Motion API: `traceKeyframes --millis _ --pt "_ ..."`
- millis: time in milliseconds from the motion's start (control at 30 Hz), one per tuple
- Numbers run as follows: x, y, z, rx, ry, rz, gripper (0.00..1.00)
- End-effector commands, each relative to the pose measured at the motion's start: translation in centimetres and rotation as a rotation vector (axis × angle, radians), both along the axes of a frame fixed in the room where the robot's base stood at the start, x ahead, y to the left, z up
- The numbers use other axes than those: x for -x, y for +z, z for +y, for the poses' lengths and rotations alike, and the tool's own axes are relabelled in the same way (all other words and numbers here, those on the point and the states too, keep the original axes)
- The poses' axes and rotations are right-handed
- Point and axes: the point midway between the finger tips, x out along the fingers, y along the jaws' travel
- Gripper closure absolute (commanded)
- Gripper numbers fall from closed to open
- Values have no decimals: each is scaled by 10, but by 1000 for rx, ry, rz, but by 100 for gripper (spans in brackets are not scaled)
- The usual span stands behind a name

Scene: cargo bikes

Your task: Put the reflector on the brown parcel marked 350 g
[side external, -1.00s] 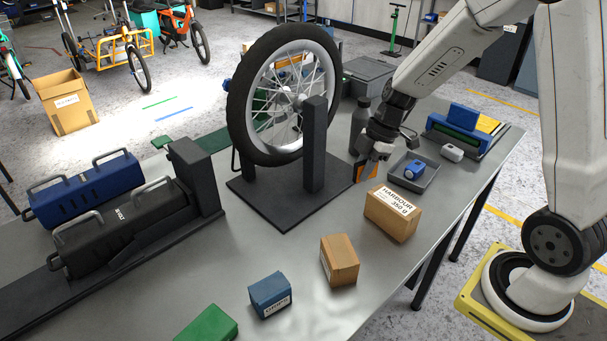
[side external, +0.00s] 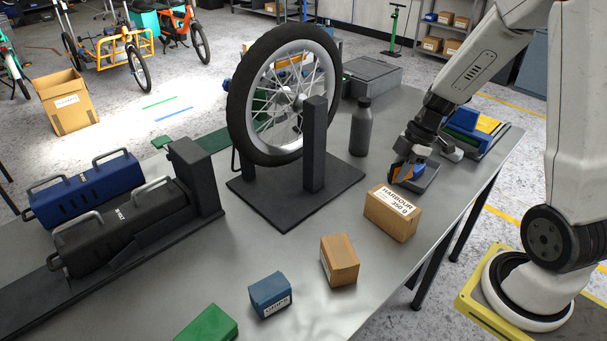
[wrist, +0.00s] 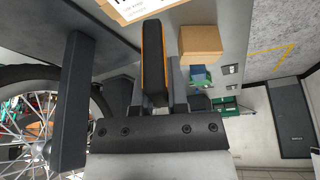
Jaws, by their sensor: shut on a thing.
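My gripper (side external: 405,168) is shut on the reflector (side external: 404,173), a thin dark piece with orange on it. In the wrist view the reflector (wrist: 153,62) stands edge-on between the fingers, with an orange edge. The brown parcel marked HARBOUR 350 g (side external: 391,214) lies on the bench, just in front of my gripper in the side view. Its label faces up. My gripper is above and behind it, apart from it. In the wrist view the parcel's edge (wrist: 150,12) shows at the top, partly cut off.
A grey tray (side external: 428,180) is beside and partly behind my gripper. A dark bottle (side external: 361,128) and the wheel stand (side external: 314,165) are to the left. A smaller brown parcel (side external: 339,261), a blue parcel (side external: 270,295) and a green one (side external: 207,325) lie nearer the camera.

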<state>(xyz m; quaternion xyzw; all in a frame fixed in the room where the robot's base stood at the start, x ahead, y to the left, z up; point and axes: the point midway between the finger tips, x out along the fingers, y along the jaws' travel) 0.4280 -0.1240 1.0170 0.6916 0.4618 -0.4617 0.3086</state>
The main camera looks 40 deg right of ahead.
Motion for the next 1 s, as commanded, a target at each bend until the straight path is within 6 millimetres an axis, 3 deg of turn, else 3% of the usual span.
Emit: traceKeyframes --millis 200,567,1000 --pt "0 -22 0 -1 0 3 100" --pt "0 -30 0 -1 -1 1 100" --pt "0 -62 0 0 -1 2 100"
